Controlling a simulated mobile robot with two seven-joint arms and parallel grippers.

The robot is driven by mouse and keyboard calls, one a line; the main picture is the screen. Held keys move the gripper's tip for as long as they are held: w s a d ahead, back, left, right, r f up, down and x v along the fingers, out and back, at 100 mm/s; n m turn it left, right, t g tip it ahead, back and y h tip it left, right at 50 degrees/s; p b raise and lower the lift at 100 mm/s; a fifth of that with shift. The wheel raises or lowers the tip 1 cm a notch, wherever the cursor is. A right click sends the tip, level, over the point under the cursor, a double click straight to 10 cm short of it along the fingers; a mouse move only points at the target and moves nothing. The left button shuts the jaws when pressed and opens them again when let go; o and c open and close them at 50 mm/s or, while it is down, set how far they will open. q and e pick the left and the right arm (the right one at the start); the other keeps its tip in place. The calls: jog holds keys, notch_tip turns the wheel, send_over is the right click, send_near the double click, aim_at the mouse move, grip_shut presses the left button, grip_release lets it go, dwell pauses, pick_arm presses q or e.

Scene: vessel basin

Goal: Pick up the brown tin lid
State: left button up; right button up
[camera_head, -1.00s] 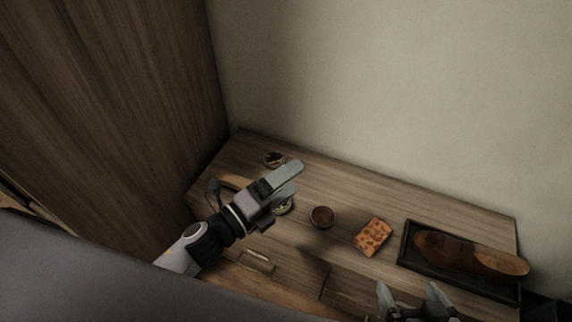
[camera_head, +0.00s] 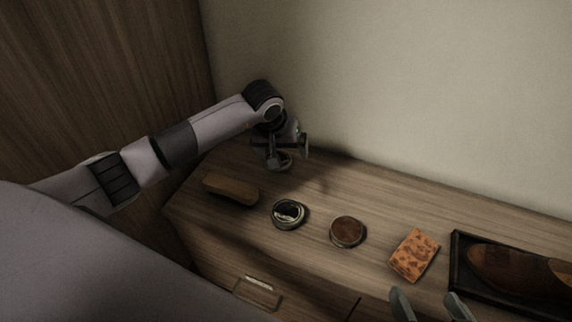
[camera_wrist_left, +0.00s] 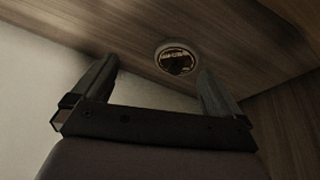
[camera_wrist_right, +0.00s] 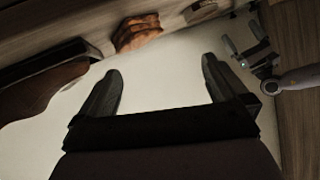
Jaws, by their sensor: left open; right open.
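A small round tin piece with a dark, pale-marked face (camera_wrist_left: 175,58) lies on the cabinet top in the left wrist view, between and beyond my left fingertips. A brown-topped round tin piece (camera_head: 347,232) lies mid-cabinet; I cannot tell which of the two is the brown lid. A round tin with a dark and pale inside (camera_head: 290,213) lies left of it. My right gripper (camera_head: 432,306) is open and empty at the front right.
A brown wooden brush-like piece (camera_head: 230,191) lies at the left. An orange-brown spotted block (camera_head: 414,255) lies right of the tins. A brown shoe (camera_head: 510,271) lies in a black tray (camera_head: 457,262) at the right. The wall stands behind, wooden panelling at left.

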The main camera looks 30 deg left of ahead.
aim_at(277, 152)
pick_arm(q)
jog(key=shift+w+a+r+m+y, duration=0.15)
jog(key=shift+w+a+y, duration=0.15)
jog(key=shift+a, duration=0.2)
jog(key=shift+w+a+f+m+y, duration=0.15)
jog(key=shift+w+a+y, duration=0.1)
jog(key=shift+a, duration=0.2)
jog(key=shift+w+a, duration=0.2)
jog(key=shift+a, duration=0.1)
jog(key=b+x, duration=0.3)
jog(key=x, duration=0.2)
jog(key=shift+a+f, duration=0.15)
jog(key=shift+w+a+f, duration=0.1)
jog(key=shift+w+f, duration=0.2)
jog(key=shift+f, duration=0.25)
pick_arm(e)
jog(key=shift+w+a+f+y, duration=0.15)
jog(key=shift+a+f+y, duration=0.1)
jog(key=shift+a+y, duration=0.25)
jog(key=shift+w+a+f+y, duration=0.2)
jog(key=shift+a+y, duration=0.1)
jog(key=shift+a, duration=0.35)
pick_arm(q)
jog(key=c, duration=0.8)
